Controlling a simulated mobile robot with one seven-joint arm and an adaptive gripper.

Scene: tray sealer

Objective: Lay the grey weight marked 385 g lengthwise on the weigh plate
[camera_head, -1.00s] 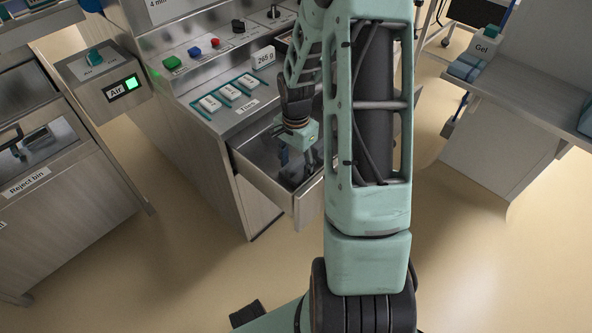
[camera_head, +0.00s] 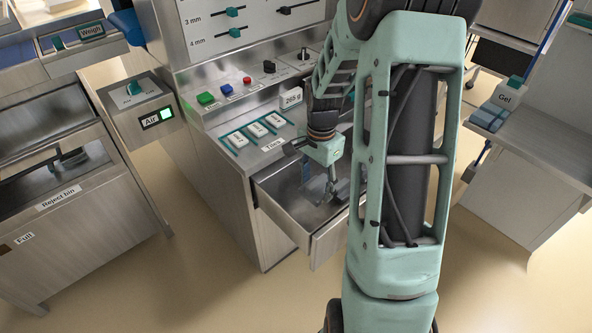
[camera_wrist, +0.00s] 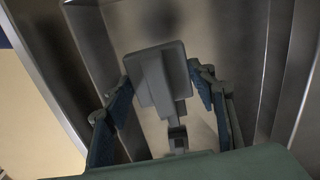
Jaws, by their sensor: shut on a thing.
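My gripper (camera_head: 330,190) is over the open drawer (camera_head: 283,208) of the console. In the wrist view its two blue-padded fingers (camera_wrist: 166,108) stand on either side of a grey block-shaped weight (camera_wrist: 158,75), and the gripper is shut on it. The weight's marking does not show, so I cannot read 385 g on it. A darker piece below the block in the wrist view is unclear. A panel labelled Weigh (camera_head: 91,31) is at the upper left of the head view; I cannot make out the weigh plate.
Drawer walls surround my gripper. The console top has a Tares row (camera_head: 256,132), coloured buttons and a white tag (camera_head: 291,98) that seems to read 265 g. An Air box (camera_head: 140,105) and the Reject bin (camera_head: 60,185) stand left. A Gel bench (camera_head: 545,150) stands right.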

